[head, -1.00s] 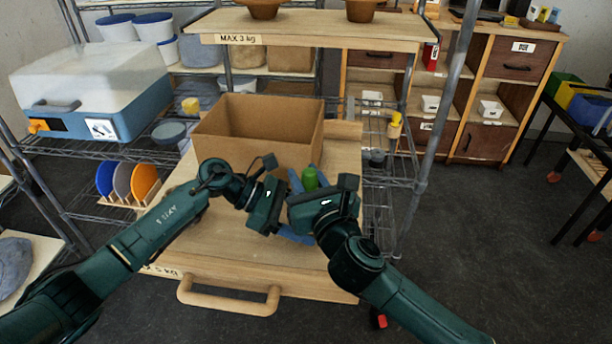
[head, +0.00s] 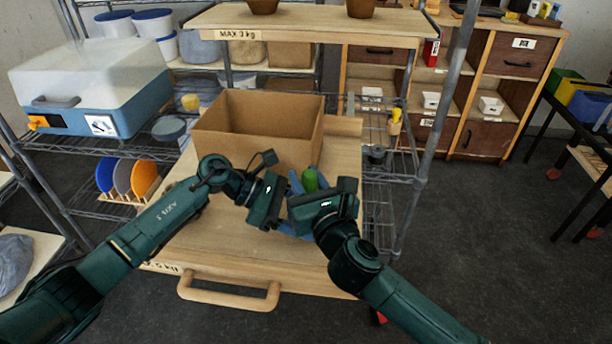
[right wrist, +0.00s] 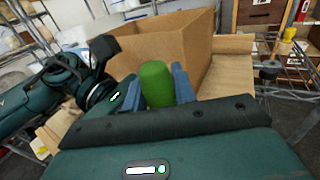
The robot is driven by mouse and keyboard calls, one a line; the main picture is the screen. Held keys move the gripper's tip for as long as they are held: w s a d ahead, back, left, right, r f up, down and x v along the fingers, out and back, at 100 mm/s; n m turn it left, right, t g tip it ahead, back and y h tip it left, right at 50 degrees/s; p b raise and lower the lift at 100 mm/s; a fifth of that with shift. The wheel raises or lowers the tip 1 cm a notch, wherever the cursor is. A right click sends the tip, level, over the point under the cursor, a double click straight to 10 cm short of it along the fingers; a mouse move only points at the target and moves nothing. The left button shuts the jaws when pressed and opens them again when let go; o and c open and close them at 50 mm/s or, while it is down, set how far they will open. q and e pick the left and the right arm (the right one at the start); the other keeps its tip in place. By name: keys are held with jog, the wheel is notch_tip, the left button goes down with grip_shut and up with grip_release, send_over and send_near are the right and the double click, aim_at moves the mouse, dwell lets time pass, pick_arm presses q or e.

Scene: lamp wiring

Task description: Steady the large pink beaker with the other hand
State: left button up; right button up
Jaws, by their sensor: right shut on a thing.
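No pink beaker shows in either view. A green rounded cylinder (head: 310,181) stands out above my grippers in the head view, and it also shows in the right wrist view (right wrist: 157,84). My right gripper (head: 308,184) is shut on it, with a blue finger on each side in the right wrist view. The lower part of the green cylinder is hidden behind the gripper body. My left gripper (head: 268,200) is close on the left side, facing the right one. Its fingers are mostly hidden, so I cannot tell whether they are open or touching anything.
An open cardboard box (head: 255,145) stands behind the grippers on the wooden board (head: 215,243), which has a handle in front. A shelf (head: 310,31) with brown pots hangs above. Coloured discs (head: 123,178) stand in a rack at left. The board's front is mostly clear.

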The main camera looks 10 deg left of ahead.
jog(key=shift+f, duration=0.8)
